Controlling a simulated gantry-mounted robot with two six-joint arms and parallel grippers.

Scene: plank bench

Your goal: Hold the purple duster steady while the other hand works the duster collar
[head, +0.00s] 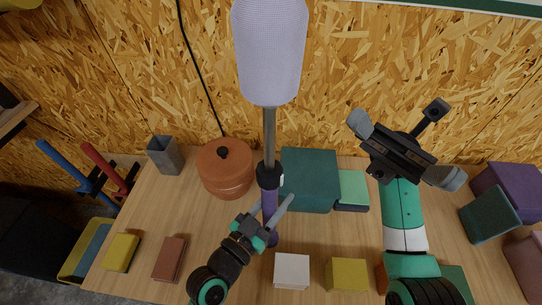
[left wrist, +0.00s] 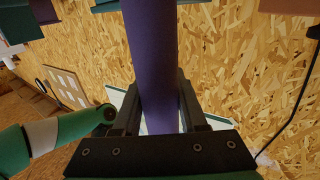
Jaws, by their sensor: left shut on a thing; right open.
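The duster stands upright above the bench, with a purple handle (head: 269,203), a black collar (head: 268,174), a grey metal rod (head: 269,135) and a large pale lavender head (head: 270,55). My left gripper (head: 270,219) is shut on the purple handle, below the collar. In the left wrist view the purple handle (left wrist: 155,60) runs between the two fingers of my left gripper (left wrist: 160,105). My right gripper (head: 408,150) is open and empty, raised to the right of the duster and apart from it.
On the plank bench (head: 215,225) stand a brown lidded pot (head: 226,170), a grey cup (head: 165,155), a teal box (head: 310,180), and small white (head: 292,270), yellow (head: 347,274) and brown (head: 169,259) blocks. Purple (head: 512,188) and teal (head: 489,214) boxes are at right. A chipboard wall (head: 350,60) rises behind.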

